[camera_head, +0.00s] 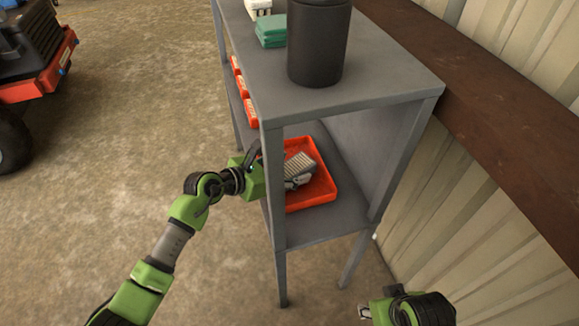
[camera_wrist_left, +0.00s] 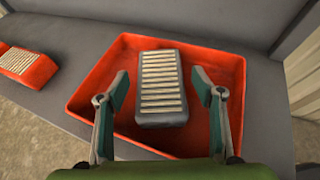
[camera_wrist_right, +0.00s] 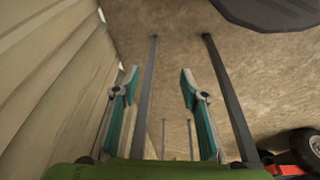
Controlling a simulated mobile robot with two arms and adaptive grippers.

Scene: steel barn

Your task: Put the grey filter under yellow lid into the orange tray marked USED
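A grey filter (camera_wrist_left: 161,88) with a pale ribbed face lies in an orange tray (camera_wrist_left: 85,85) in the left wrist view. The tray (camera_head: 316,190) stands on the lower shelf of the grey rack in the head view, with the filter (camera_head: 299,168) inside it. No USED marking is legible, and no yellow lid shows. My left gripper (camera_wrist_left: 163,90) is open, with its two fingers on either side of the filter and gaps between them and it. In the head view, the left gripper (camera_head: 270,172) reaches in at the shelf's front. My right gripper (camera_wrist_right: 158,85) is open and empty, low at the right.
The grey rack's top (camera_head: 375,65) overhangs the lower shelf, and its corner legs stand near the left arm. A dark canister (camera_head: 319,45) and green packs (camera_head: 271,30) stand on top. Small orange parts (camera_head: 245,95) line the shelf farther back. A ribbed wall is at right.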

